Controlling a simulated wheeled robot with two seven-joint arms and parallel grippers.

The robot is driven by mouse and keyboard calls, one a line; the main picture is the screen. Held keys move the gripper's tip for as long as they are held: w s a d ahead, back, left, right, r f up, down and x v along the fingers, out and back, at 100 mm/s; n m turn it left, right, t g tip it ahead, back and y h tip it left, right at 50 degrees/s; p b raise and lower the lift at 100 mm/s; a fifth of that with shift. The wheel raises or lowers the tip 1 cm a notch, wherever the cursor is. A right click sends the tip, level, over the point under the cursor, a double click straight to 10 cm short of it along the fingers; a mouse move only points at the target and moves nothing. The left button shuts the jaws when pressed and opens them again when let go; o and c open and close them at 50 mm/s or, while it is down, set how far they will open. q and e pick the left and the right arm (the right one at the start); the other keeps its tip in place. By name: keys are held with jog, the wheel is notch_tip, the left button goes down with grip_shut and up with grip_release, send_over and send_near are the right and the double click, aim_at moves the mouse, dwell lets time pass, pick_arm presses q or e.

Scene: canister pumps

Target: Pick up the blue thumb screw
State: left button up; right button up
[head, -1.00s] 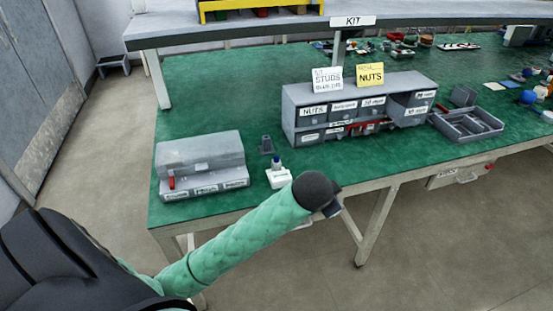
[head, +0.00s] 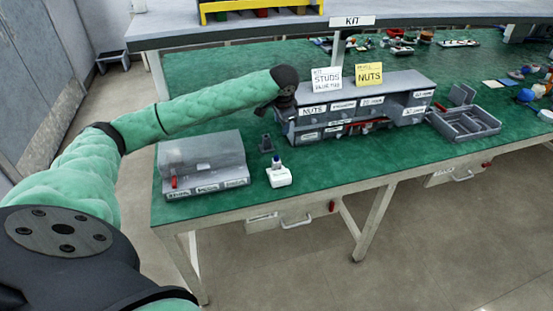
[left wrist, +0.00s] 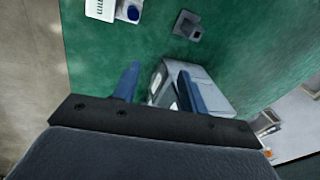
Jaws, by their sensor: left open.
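A small blue-topped piece (head: 276,159), seemingly the blue thumb screw, stands upright on a white block (head: 279,178) near the table's front edge. In the left wrist view the blue top (left wrist: 133,13) shows at the upper left, on the white block (left wrist: 103,9). My left gripper (head: 285,100) hangs at the left end of the grey drawer unit (head: 292,93), behind and apart from the blue piece. In the left wrist view its two blue fingers (left wrist: 159,70) are spread, with nothing held. My right gripper is out of view.
A small dark bracket (head: 266,144) stands beside the white block. A grey covered box (head: 200,153) is to the left. A divided grey tray (head: 466,124) is right of the drawer unit.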

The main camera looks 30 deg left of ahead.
aim_at(276, 156)
pick_arm(q)
jog(key=s+f+g, duration=0.1)
jog(key=s+f+g+h, duration=0.1)
jog(key=f, duration=0.1)
jog(key=s+f+n+g+h, duration=0.1)
jog(key=shift+a+f, duration=0.15)
notch_tip(276, 156, down, 2)
jog(key=shift+f+p, duration=0.1)
jog(key=shift+p, duration=0.3)
jog(key=f+p, duration=0.1)
jog(key=f, duration=0.1)
jog(key=f+p, duration=0.1)
jog(key=f, duration=0.1)
jog(key=shift+s+d+f, duration=0.1)
jog(key=shift+d+f, duration=0.1)
jog(key=shift+f, duration=0.4)
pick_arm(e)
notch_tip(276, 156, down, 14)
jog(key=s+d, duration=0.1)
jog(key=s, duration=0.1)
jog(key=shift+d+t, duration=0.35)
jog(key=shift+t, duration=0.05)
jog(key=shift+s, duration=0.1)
pick_arm(q)
grip_shut()
